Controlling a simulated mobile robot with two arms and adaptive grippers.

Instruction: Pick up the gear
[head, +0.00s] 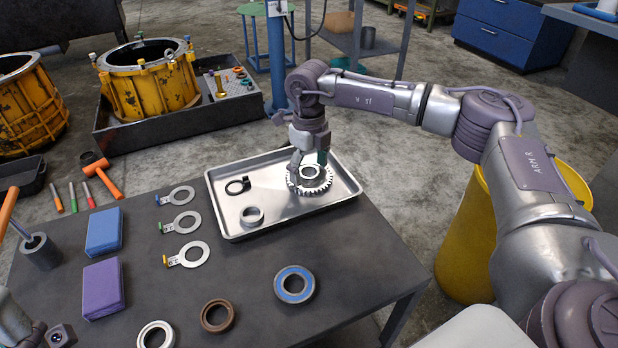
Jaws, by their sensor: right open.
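The gear (316,186) is a silver toothed ring with a hub, lying flat in the right part of the metal tray (225,205). My right gripper (309,168) points down right over the gear, its fingers apart at the gear's far side. The fingertips are at or just above the gear; I cannot tell whether they touch it. My left arm shows only at the bottom left corner, where a small dark part of the gripper (58,336) is visible; its fingers cannot be made out.
On the table lie a blue-sealed bearing (294,285), a brown ring (218,317), tagged washers (187,222) and cloth stacks (103,288). A yellow bin (466,245) stands right of the table.

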